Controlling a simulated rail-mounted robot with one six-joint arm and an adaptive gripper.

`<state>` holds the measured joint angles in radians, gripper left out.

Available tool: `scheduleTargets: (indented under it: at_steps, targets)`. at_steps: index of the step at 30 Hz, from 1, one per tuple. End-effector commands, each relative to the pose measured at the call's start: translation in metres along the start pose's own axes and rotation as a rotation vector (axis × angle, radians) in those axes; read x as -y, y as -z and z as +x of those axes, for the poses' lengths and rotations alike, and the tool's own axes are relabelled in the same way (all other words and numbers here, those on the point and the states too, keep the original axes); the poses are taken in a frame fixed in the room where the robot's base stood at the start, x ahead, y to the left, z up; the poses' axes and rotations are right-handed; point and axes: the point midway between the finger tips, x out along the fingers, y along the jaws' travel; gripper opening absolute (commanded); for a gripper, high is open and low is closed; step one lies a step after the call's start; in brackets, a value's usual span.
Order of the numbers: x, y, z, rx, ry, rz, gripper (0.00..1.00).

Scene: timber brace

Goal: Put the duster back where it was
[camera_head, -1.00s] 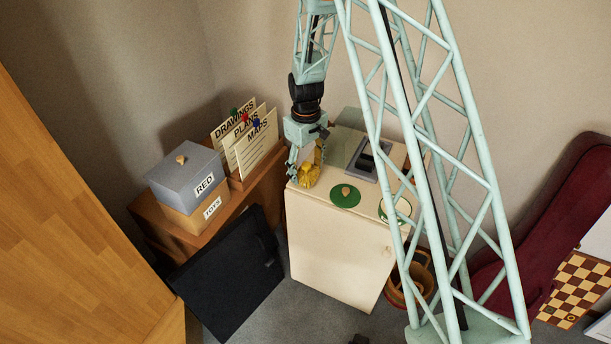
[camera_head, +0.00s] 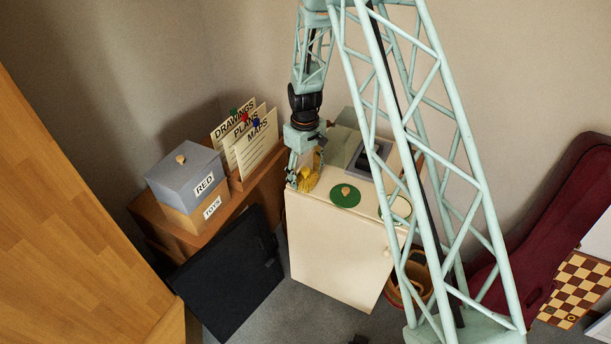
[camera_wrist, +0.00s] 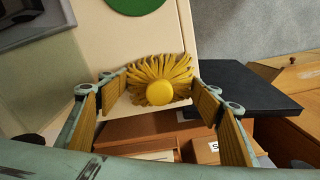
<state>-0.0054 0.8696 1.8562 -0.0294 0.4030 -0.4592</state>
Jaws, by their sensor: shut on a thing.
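The duster (camera_head: 309,182) is yellow, with a fringed head and a round knob. It is at the near left corner of the cream cabinet (camera_head: 338,240), low by its top; I cannot tell whether it touches. My gripper (camera_head: 302,176) points down there and is shut on the duster. In the wrist view the duster (camera_wrist: 160,92) sits between the finger pads of my gripper (camera_wrist: 158,84), fringe spread towards the cabinet's edge. The fingers partly hide it in the head view.
On the cabinet top are a green disc (camera_head: 345,195), a grey device (camera_head: 368,158) and another round disc (camera_head: 396,208). Left of it, a shelf holds a grey box (camera_head: 186,170) and upright cards (camera_head: 252,142). A black folder (camera_head: 230,275) leans in front.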

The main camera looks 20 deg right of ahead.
Motion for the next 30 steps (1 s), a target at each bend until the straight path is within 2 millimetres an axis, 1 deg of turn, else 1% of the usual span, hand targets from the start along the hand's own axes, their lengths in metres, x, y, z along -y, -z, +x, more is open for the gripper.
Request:
scheduleTargets:
  at_steps: [10, 11, 15, 24, 30]
  targets:
    - [0.0001, -0.0001, 0.0037, 0.0, 0.0, 0.0, 0.48]
    - [0.0001, -0.0002, 0.0031, 0.0, 0.0, 0.0, 0.62]
    - [0.0001, -0.0002, 0.0027, 0.0, 0.0, 0.0, 0.73]
    - [0.0001, -0.0002, 0.0025, 0.0, 0.0, 0.0, 0.73]
    - [0.0, -0.0001, -0.0011, 0.0, 0.0, 0.0, 0.73]
